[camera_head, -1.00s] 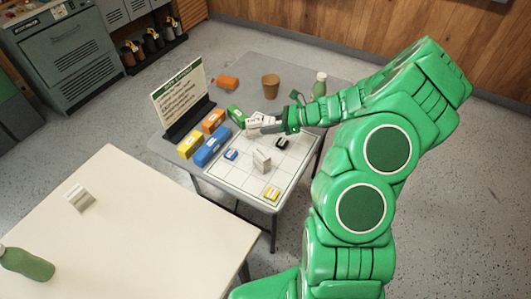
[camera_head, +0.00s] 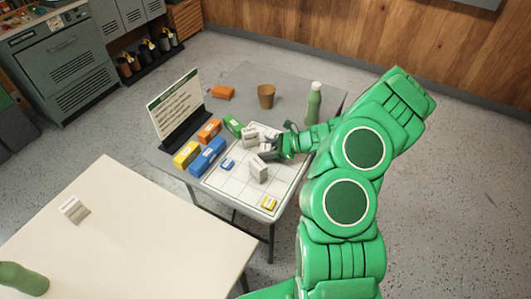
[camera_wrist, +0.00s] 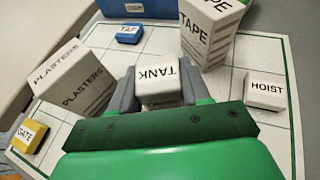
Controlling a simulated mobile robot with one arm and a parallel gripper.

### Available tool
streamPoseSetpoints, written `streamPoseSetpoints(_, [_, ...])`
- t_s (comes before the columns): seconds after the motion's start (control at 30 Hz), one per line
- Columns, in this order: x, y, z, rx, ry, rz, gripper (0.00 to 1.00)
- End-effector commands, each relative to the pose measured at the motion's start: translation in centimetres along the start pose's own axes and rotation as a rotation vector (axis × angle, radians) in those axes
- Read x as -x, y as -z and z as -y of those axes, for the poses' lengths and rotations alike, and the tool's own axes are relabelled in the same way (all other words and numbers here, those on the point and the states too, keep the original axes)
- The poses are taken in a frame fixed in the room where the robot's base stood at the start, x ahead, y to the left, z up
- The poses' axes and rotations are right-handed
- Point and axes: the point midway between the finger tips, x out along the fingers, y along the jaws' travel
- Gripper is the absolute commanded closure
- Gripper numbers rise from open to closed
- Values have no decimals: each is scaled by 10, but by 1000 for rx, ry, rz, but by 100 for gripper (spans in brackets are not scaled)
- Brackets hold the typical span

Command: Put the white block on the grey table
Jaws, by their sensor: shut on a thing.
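My gripper (camera_wrist: 156,92) is shut on a small white block (camera_wrist: 157,88) labelled TANK in the wrist view. In the head view my gripper (camera_head: 270,149) is low over the white gridded board (camera_head: 227,182), and the block is hard to make out between the fingers. I cannot tell whether the block still touches the board. A second whitish block (camera_wrist: 265,92), labelled HOIST, sits to the right in the wrist view. The grey table (camera_head: 262,78) carries the board and has bare top behind it.
A plasters box (camera_head: 258,168) and a tape box (camera_head: 250,135) stand close to my gripper. A blue block (camera_head: 228,164) and a yellow block (camera_head: 269,202) lie on the board. A brown cup (camera_head: 266,96) and a green bottle (camera_head: 313,103) stand behind. A cream table (camera_head: 130,240) is at front left.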

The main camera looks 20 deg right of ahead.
Motion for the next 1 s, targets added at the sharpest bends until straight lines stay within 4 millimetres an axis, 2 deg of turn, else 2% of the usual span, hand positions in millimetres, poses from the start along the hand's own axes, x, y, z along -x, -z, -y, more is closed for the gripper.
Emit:
streamPoseSetpoints(0.13, [-6, 12, -1, -2, -1, 0, 85])
streamPoseSetpoints(0.53, [-7, 15, 0, 0, 0, 1, 85])
streamPoseSetpoints(0.57, [-6, 15, 0, 0, 0, 1, 50])
streamPoseSetpoints(0.7, [-6, 15, 0, 0, 0, 1, 29])
streamPoseSetpoints(1.0, [-6, 15, 0, 0, 0, 1, 28])
